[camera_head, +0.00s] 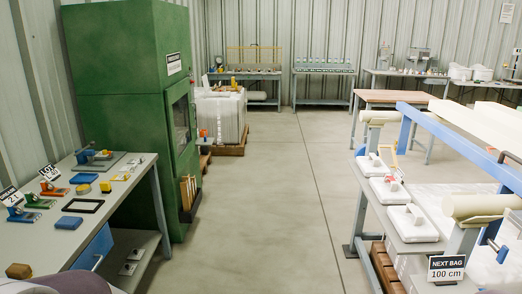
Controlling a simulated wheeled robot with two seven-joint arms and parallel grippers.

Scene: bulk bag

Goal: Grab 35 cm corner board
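No label in view reads 35 cm, and I cannot say for sure which thing is the corner board. Several narrow upright tan and brown pieces (187,192) stand in a small holder at the lower right side of the green cabinet (130,90). They look like boards, but their lengths cannot be read from here. Neither of my grippers is in view.
A grey workbench (120,205) with small tools stands at left. At right, a bench holds white pads (405,222), rolls (480,206) and a sign (446,268) reading "NEXT BAG 100 cm". The floor (275,215) between them is clear. A wrapped stack (220,115) sits on a pallet behind the cabinet.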

